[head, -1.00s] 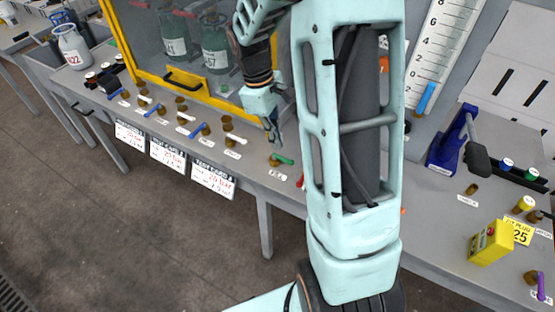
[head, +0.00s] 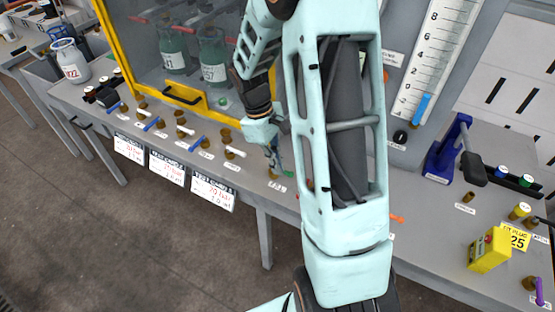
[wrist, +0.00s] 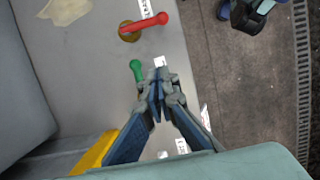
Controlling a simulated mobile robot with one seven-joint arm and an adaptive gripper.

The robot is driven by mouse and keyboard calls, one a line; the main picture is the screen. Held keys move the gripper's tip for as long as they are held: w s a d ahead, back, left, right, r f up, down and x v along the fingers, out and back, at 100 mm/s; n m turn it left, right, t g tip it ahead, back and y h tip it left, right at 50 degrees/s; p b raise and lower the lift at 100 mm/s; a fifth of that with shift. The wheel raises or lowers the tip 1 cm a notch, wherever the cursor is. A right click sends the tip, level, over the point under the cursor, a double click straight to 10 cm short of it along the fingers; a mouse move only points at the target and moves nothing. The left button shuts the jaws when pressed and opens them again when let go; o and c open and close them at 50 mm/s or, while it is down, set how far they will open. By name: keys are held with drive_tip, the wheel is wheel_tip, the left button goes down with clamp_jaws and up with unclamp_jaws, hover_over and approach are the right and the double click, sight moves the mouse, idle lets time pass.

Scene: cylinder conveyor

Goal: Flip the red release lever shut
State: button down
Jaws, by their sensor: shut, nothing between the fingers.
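The red lever (wrist: 146,24) sits on a round brass base near the top of the wrist view, lying across the grey bench top. In the head view my arm hides it. My gripper (wrist: 160,88) is shut and empty, beside a smaller green-handled valve (wrist: 136,70). The red lever is apart from the fingertips, above them in the wrist view. In the head view my gripper (head: 276,166) is low over the front edge of the bench, partly covering the green-handled valve (head: 287,174).
Several brass valves with blue or white handles (head: 229,151) line the bench's front edge, with signs (head: 214,192) hanging below. A yellow-framed cabinet (head: 178,97) stands behind. At right are a blue lever press (head: 444,160) and a yellow box (head: 489,251).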

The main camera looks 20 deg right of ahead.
drive_tip(key=x, duration=0.6)
drive_tip(key=shift+s+d+r, duration=0.3)
drive_tip(key=shift+s+d, duration=0.25)
drive_tip(key=shift+s, duration=0.15)
drive_tip(key=shift+s+d+r, duration=0.35)
drive_tip(key=shift+s+d, duration=0.25)
drive_tip(key=shift+s, duration=0.15)
